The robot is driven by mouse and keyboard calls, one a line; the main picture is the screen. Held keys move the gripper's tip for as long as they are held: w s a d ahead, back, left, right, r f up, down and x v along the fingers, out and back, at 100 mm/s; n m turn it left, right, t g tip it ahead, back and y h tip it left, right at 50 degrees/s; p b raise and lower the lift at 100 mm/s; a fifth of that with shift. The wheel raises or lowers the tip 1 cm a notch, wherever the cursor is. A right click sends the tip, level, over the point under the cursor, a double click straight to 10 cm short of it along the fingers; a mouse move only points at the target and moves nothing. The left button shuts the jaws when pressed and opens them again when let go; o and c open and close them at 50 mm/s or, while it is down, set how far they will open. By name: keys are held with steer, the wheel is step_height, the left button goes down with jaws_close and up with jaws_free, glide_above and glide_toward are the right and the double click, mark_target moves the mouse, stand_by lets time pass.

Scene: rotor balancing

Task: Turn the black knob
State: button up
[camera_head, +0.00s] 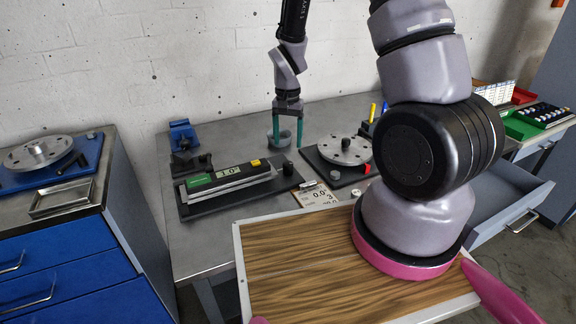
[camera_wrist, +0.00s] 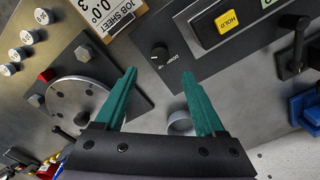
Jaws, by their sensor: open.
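The black knob (camera_wrist: 159,53) sits on a dark panel with small white lettering, too blurred to read surely. In the head view the knob (camera_head: 287,169) is at the right end of the black device with the display (camera_head: 229,172). My gripper (camera_wrist: 159,74) has two teal fingers, spread apart and empty. In the wrist view the knob lies between and just beyond the fingertips. In the head view my gripper (camera_head: 288,144) points down above the bench, apart from the knob.
A grey cup (camera_wrist: 180,123) stands near the fingers. A yellow HOLD button (camera_wrist: 221,27) and a black lever (camera_wrist: 296,55) are nearby. A round metal rotor (camera_head: 344,149) stands right of the device. A job sheet (camera_head: 316,195) lies in front.

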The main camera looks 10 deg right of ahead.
mark_target(288, 163)
step_height(288, 163, down, 10)
steer(key=shift+f, duration=0.1)
stand_by(0.4)
jaws_close()
steer(key=shift+n, duration=0.3)
steer(key=n, duration=0.6)
steer(key=shift+n, duration=0.3)
steer(key=n, duration=0.6)
steer(key=shift+n, duration=0.4)
